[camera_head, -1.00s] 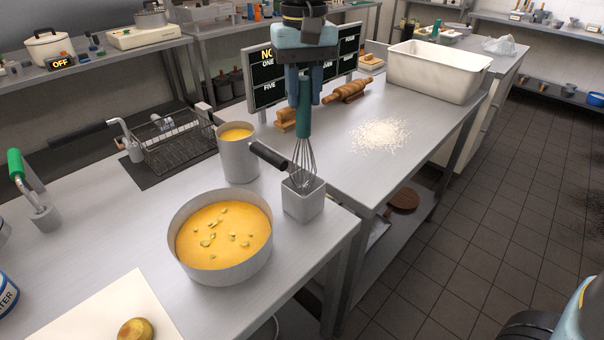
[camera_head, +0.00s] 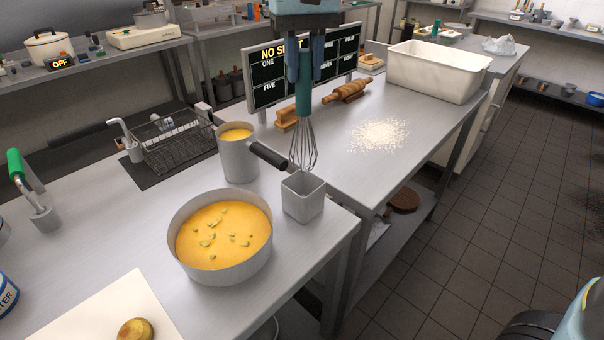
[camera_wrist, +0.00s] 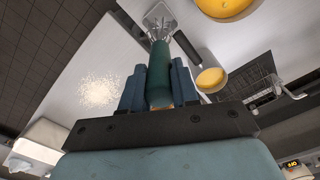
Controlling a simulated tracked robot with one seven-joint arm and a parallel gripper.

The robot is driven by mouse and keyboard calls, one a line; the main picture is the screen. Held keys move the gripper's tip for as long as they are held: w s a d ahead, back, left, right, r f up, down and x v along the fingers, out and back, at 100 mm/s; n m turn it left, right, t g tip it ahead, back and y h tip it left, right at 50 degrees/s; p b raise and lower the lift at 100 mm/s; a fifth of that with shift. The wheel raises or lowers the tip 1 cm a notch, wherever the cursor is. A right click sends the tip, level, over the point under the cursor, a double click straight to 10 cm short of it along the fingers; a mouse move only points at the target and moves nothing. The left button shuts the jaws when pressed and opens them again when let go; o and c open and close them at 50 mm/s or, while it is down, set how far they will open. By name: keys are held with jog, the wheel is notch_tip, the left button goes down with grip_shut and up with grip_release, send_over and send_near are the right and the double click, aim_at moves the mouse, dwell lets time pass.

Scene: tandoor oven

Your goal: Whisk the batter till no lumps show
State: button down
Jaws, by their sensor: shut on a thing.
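My gripper (camera_head: 304,80) is shut on the teal handle of a whisk (camera_head: 304,145). The whisk hangs upright, its wires pointing down just above the open top of a square grey holder (camera_head: 303,199). In the wrist view, the whisk's teal handle (camera_wrist: 160,72) sits between my fingers. The batter is yellow-orange with several greenish lumps on top, in a wide round grey pan (camera_head: 221,237) to the left of the holder. The pan also shows at the top of the wrist view (camera_wrist: 228,8).
A grey jug (camera_head: 238,158) of yellow liquid with a black handle stands close left of the whisk. A wire rack (camera_head: 175,140), a board (camera_head: 110,312), a rolling pin (camera_head: 347,91), scattered white flour (camera_head: 380,135) and a large white tub (camera_head: 437,71) are on the counters.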

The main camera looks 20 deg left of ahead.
jog(key=shift+r, duration=2.5)
